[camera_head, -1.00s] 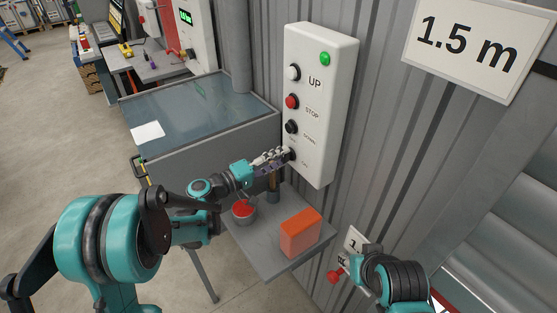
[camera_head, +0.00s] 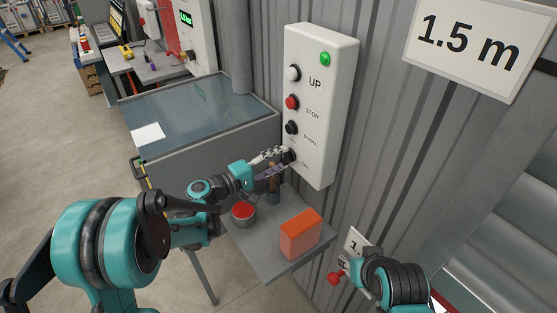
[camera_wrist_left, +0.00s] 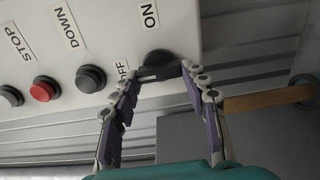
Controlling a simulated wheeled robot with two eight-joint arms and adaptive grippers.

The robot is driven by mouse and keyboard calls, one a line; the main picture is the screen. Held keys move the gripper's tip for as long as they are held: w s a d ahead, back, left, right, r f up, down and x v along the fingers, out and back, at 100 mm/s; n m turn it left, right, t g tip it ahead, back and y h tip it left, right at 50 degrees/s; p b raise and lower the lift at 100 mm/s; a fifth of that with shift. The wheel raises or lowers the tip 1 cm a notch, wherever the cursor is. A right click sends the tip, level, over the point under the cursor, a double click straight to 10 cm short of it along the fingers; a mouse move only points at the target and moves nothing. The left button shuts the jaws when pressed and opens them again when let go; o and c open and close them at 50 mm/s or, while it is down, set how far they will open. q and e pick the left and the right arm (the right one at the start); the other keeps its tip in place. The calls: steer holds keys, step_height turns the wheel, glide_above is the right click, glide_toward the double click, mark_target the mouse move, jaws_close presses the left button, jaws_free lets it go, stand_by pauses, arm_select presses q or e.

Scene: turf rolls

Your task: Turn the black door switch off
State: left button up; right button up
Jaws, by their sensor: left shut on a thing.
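The black door switch (camera_wrist_left: 162,62) is the dark rotary knob at the low end of the white control panel (camera_head: 319,102). The wrist view shows it beside the OFF and ON labels, with a pale line on its grip bar; I cannot surely tell its setting. It is small and partly hidden by the fingers in the head view. My left gripper (camera_wrist_left: 160,77) is shut on the knob, one finger on each side. It also shows in the head view (camera_head: 284,156). My right arm is at the lower right; its fingers are not clear.
A grey shelf (camera_head: 262,262) below the panel holds a red-topped tin (camera_head: 243,212), an orange box (camera_head: 301,234) and an upright wooden-handled tool (camera_head: 273,186). A glass-topped cabinet (camera_head: 190,112) stands left. A red knob (camera_head: 335,278) is near my right arm.

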arm_select(q)
steer(key=o, duration=1.2)
steer(key=shift+c, duration=0.2)
steer(key=v, duration=1.2)
